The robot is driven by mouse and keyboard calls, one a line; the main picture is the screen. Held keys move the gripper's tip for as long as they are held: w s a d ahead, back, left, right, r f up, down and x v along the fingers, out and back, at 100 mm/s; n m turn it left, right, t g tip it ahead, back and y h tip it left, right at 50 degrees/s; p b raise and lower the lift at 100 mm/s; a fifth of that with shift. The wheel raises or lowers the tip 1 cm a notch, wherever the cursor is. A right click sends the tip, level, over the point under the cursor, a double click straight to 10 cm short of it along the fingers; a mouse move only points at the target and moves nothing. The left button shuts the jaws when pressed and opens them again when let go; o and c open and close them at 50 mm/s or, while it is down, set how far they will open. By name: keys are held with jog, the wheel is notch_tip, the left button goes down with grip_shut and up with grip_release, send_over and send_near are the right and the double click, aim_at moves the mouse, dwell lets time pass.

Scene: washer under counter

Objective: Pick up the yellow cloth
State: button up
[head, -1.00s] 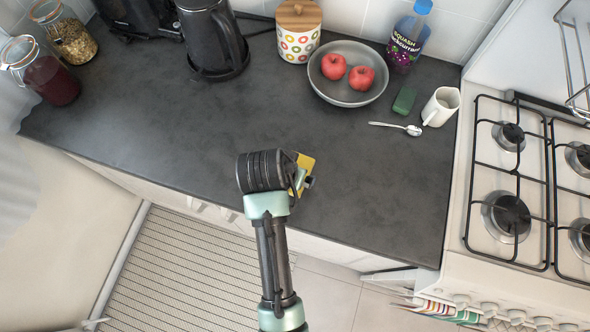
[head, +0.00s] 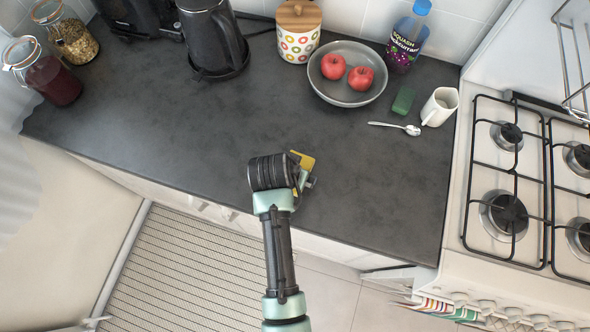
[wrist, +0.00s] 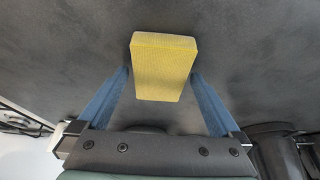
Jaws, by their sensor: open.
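The yellow cloth (head: 305,160) lies on the dark counter near its front edge, mostly hidden behind my gripper (head: 305,178) in the head view. In the wrist view the yellow cloth (wrist: 163,68) looks like a thick folded block. My gripper (wrist: 162,76) is open, with one blue finger on each side of the cloth. A small gap shows between the cloth and each finger. I cannot tell how far the fingertips are above the counter.
A gas hob (head: 515,190) is at the right. The counter left of my gripper is clear.

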jog(key=shift+f, duration=0.15)
jog(key=shift+c, duration=0.2)
jog(key=c, duration=1.1)
notch_tip(320, 180, up, 11)
jog(key=shift+f+b, duration=0.2)
jog(key=shift+b, duration=0.3)
jog(key=shift+c, duration=0.2)
